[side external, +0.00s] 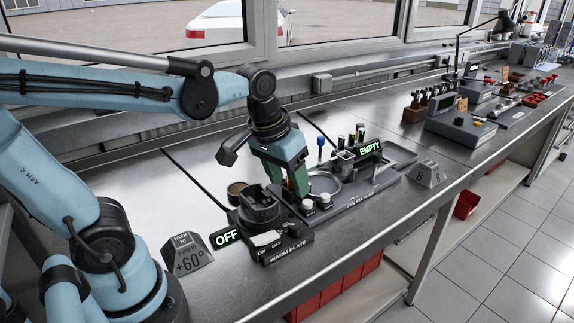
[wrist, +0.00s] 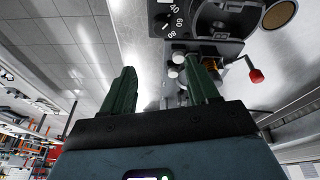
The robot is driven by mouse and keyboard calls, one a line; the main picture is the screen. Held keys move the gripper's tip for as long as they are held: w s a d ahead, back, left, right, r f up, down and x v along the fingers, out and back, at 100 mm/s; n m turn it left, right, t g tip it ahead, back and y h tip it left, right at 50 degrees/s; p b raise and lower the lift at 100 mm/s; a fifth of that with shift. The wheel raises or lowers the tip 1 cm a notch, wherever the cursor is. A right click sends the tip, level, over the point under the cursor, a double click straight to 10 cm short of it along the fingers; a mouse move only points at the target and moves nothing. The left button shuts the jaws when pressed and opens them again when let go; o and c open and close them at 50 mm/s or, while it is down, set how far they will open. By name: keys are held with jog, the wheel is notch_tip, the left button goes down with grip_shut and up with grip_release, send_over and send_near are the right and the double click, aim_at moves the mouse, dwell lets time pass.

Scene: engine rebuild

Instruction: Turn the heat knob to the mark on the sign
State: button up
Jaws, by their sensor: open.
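The warm plate (side external: 290,250) is a dark unit with a round burner-like top, an ON/OFF label and a green OFF display (side external: 226,237). The sign (side external: 188,256) left of it reads +60°; its smaller text is hard to read. In the wrist view, the heat dial (wrist: 166,20) shows 40, 60 and 80 at the top, with a pale mark on its dark face; its exact setting cannot be told. My gripper (side external: 299,193) is beside the warm plate's right side, fingers pointing down. In the wrist view, its green fingers (wrist: 164,75) are apart with nothing clearly held.
Two white-capped posts (side external: 316,203) stand close to my fingers. A fixture tray (side external: 360,192) with upright parts and an EMPTY display (side external: 370,148) is to the right. A red-tipped lever (wrist: 256,75) shows in the wrist view.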

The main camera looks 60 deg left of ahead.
aim_at(295, 224)
jog(key=shift+w+a+f+n+g, duration=0.1)
jog(key=shift+w+f+n+g, duration=0.4)
jog(key=shift+f, duration=1.55)
jog(key=shift+w+f+n+g, duration=0.3)
jog(key=shift+f+g, duration=0.25)
jog(key=shift+f, duration=1.45)
jog(key=shift+w+a+f+n+g, duration=0.1)
jog(key=shift+w+f+n+g, duration=0.35)
jog(key=shift+f, duration=1.6)
jog(key=shift+m, duration=0.25)
jog(key=c, duration=1)
jog(key=shift+c, duration=0.2)
